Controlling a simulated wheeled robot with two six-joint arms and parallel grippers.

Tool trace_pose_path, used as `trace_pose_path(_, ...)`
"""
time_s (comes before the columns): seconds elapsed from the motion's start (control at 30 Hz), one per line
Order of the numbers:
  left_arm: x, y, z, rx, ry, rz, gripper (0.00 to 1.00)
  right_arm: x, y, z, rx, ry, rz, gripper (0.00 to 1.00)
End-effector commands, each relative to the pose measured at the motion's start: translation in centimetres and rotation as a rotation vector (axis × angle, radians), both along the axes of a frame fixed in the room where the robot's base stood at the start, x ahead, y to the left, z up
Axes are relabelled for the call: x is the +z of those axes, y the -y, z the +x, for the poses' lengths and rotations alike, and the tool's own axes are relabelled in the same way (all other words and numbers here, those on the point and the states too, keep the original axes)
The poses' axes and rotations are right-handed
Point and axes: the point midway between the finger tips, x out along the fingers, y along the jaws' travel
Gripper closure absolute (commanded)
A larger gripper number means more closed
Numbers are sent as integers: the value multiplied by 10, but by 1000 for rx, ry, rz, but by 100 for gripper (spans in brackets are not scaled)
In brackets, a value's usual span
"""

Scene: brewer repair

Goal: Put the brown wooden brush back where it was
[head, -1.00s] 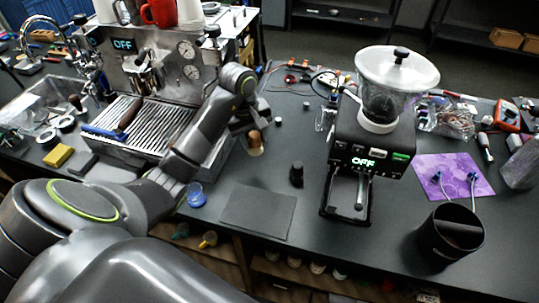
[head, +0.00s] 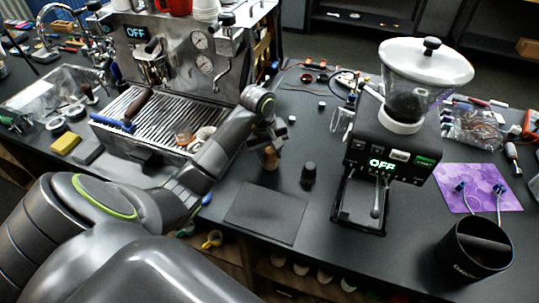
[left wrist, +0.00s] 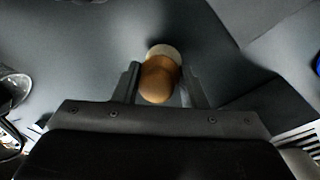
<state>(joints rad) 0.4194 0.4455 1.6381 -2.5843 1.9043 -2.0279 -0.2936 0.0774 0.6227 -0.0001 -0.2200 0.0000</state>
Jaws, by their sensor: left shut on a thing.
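The brown wooden brush (head: 270,160) is upright between the fingers of my left gripper (head: 267,149), above or on the dark counter between the espresso machine and the grinder. I cannot tell whether it touches the counter. In the left wrist view the rounded wooden end of the brush (left wrist: 158,82), with a paler part beyond it, sits between the two fingers of the left gripper (left wrist: 158,88), which is shut on it. My right gripper is not in view.
A small black cylinder (head: 308,173) stands just right of the brush. A dark flat mat (head: 265,212) lies in front. The grinder (head: 390,150) is to the right, the espresso machine's drip tray (head: 165,118) to the left. A black bin (head: 474,250) stands front right.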

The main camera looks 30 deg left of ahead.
Motion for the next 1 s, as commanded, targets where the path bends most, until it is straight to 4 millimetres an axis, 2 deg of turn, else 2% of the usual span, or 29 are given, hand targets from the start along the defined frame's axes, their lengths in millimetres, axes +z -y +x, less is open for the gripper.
trace_pose_path(0.1,-7,0,0,-1,1,1,91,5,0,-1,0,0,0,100)
trace_pose_path(0.5,-13,0,0,-2,3,2,91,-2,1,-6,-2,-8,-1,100)
trace_pose_path(0.53,-11,0,0,-1,3,2,58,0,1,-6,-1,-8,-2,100)
trace_pose_path(0.67,-10,0,0,-1,2,1,41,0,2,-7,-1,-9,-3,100)
trace_pose_path(1.0,-9,0,0,-1,2,1,40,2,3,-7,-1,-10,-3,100)
